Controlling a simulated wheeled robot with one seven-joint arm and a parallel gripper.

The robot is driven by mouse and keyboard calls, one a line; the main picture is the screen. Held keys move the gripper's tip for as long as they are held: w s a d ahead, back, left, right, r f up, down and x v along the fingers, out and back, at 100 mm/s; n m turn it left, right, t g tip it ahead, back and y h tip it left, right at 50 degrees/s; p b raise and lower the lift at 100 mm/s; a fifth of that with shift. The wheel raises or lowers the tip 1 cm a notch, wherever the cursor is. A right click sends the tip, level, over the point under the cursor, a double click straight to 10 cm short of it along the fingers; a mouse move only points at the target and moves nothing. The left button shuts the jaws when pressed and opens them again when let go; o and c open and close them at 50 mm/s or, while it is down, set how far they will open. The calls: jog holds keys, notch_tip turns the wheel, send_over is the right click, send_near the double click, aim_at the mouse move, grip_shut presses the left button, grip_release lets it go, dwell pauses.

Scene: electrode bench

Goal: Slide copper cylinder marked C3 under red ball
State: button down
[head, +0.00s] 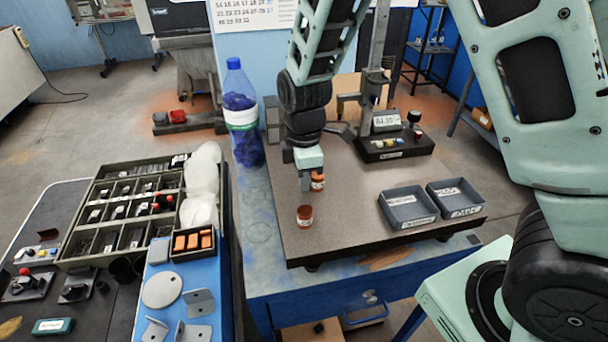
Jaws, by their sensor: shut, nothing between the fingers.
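Two small copper cylinders with pale labels stand upright on the granite plate (350,222). The nearer cylinder (305,216) stands clear towards the front left. The farther cylinder (318,182) is right beside my gripper (305,184), partly hidden by it; I cannot tell whether they touch. The markings are too small to read, so I cannot tell which is C3. My gripper points down, shut and empty, low over the plate. A measuring stand (376,75) rises at the back of the plate. I cannot make out a red ball on the stand.
Two grey bins (408,222) (470,212) sit at the plate's right. A black block (395,155) with small coloured parts is at the back right. A blue-capped bottle (240,112) stands left of the plate. The plate's middle is clear.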

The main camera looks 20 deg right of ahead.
aim_at(324, 187)
jog(key=d+b, duration=0.1)
jog(key=d, duration=0.1)
jog(key=s+d+b, duration=0.1)
jog(key=d, duration=0.2)
jog(key=d+b, duration=0.1)
jog(key=d, duration=0.2)
jog(key=shift+s+d, duration=0.25)
jog(key=shift+s, duration=0.1)
jog(key=a, duration=0.2)
jog(key=w+a, duration=0.1)
jog(key=a, duration=0.1)
jog(key=shift+r+p, duration=0.2)
jog(key=shift+p, duration=0.15)
notch_tip(324, 187, up, 10)
jog(key=b, duration=0.2)
jog(key=s+a+f+m+b, duration=0.1)
jog(key=s+a+f+m, duration=0.1)
jog(key=s+a, duration=0.2)
jog(key=s+a+f+m+b, duration=0.1)
jog(key=s+a+f+m, duration=0.1)
jog(key=s, duration=0.9)
jog(key=s+a+f+m+b, duration=0.1)
jog(key=s+a+f+m, duration=0.1)
jog(key=s+a+m, duration=0.2)
jog(key=s+a, duration=0.2)
jog(key=s, duration=0.1)
jog(key=shift+s+a+f+y, duration=0.15)
jog(key=shift+s+a+y, duration=0.15)
jog(key=shift+s+a, duration=0.1)
